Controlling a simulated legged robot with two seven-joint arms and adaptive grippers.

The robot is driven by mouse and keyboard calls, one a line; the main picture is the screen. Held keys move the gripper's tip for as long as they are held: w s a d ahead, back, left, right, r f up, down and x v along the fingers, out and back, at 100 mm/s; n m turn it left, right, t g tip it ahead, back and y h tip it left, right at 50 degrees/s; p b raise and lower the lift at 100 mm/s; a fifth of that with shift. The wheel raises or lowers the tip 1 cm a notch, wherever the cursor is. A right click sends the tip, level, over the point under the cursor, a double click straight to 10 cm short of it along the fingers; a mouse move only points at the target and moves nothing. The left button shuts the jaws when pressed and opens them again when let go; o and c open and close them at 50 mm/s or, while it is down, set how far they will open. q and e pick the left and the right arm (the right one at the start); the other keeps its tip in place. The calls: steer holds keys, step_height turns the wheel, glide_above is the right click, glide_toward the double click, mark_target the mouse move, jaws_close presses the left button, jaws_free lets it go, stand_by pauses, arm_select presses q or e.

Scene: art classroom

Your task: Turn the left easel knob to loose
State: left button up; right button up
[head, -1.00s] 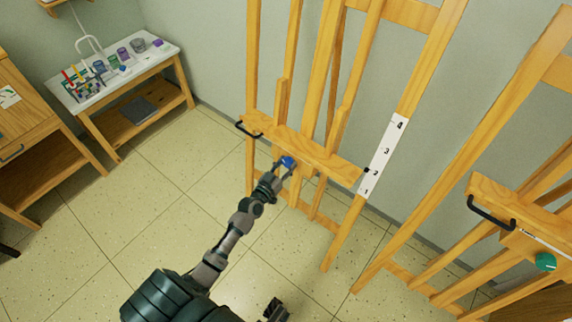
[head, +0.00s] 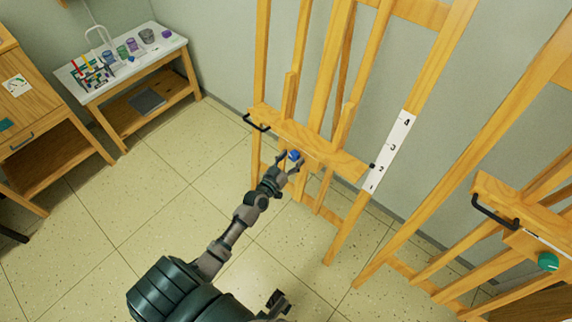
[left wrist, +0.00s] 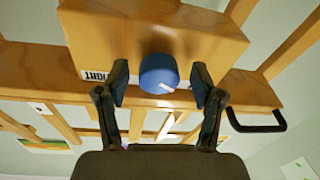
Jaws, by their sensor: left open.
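The left easel (head: 330,158) stands against the wall in the head view. Its blue knob (head: 294,155) sits on the front below the tray. In the left wrist view the blue knob (left wrist: 159,73) has a white pointer line toward the lower right, and a label beside it reads in part "IGHT". My left gripper (head: 290,163) is open at the knob. In the left wrist view its fingers (left wrist: 160,85) stand apart on both sides of the knob, with gaps showing. Part of my right gripper (head: 277,302) shows at the bottom of the head view; its jaw state is unclear.
A second easel with a green knob (head: 547,262) stands at the right. A black handle (head: 256,123) sticks out at the left end of the left easel's tray. A side table (head: 97,96) with art supplies stands at the back left. The floor between is clear.

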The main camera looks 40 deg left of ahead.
arm_select(q)
steer(key=s, duration=1.1)
steer(key=shift+s, duration=0.3)
steer(key=shift+f, duration=0.1)
steer(key=s+d+f+m+g+h+p, duration=0.15)
steer(key=s+d+f+g, duration=0.3)
steer(key=f, duration=0.45)
steer(key=s+d+f+m+g+h+p, duration=0.1)
steer(key=s+d+f+g+p, duration=0.3)
steer(key=f, duration=0.6)
steer(key=s+d+f+g, duration=0.2)
steer(key=s+f, duration=0.1)
steer(key=s, duration=0.4)
steer(key=s+d+f+m+g+y+p, duration=0.1)
steer(key=s+d+f+g, duration=0.1)
steer(key=s, duration=0.4)
steer(key=s+d+f+g+y+p, duration=0.1)
steer(key=s+d+f+g, duration=0.1)
steer(key=s+f+g, duration=0.2)
steer(key=s+f, duration=0.2)
steer(key=s, duration=0.1)
steer(key=shift+s+f+m, duration=0.2)
steer(key=shift+s+m, duration=0.1)
steer(key=shift+m, duration=0.05)
arm_select(e)
steer(key=s+f, duration=0.3)
steer(key=f, duration=1.7)
steer(key=shift+s+g, duration=0.2)
steer(key=shift+g, duration=0.1)
